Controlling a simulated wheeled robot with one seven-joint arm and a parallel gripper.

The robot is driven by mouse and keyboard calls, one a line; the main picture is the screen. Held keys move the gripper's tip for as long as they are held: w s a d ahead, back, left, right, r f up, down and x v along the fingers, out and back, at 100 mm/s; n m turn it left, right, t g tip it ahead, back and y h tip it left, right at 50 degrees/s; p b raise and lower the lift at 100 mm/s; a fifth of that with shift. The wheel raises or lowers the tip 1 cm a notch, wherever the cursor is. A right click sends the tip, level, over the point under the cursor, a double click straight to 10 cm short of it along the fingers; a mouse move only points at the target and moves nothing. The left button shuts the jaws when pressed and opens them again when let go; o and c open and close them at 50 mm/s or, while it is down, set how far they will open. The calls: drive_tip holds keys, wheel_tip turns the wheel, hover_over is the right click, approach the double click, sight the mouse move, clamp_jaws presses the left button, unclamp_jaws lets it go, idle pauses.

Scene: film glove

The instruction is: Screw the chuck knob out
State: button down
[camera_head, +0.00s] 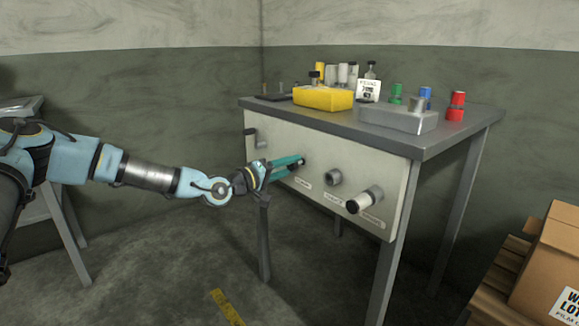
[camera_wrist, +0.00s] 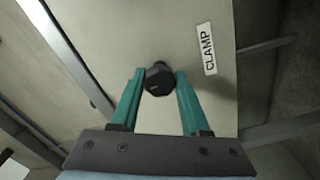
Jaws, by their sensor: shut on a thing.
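A small black faceted knob (camera_wrist: 158,79) stands out from the pale panel (camera_wrist: 130,25), with a label (camera_wrist: 208,49) reading CLAMP beside it in the wrist view. My gripper (camera_wrist: 160,73) has its two teal fingers on either side of this knob, shut on it at the tips. In the head view my gripper (camera_head: 301,162) reaches the front panel (camera_head: 310,150) from the left, and its fingers mostly hide the knob. Further right on the panel are a grey round fitting (camera_head: 334,177) and a white-ended cylinder (camera_head: 364,200). No label reading chuck is legible.
A dark-handled lever (camera_head: 255,137) is on the panel's left. The bench top (camera_head: 455,137) carries a yellow box (camera_head: 323,98), a grey block (camera_head: 398,118) and several coloured cylinders. A cardboard box (camera_head: 553,262) stands lower right.

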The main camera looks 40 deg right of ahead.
idle(0.3)
drive_tip(key=shift+c, duration=1.9)
unclamp_jaws()
drive_tip(key=shift+a, duration=0.1)
drive_tip(key=a, duration=1)
drive_tip(key=shift+w+a, duration=0.3)
drive_tip(key=shift+f, duration=0.1)
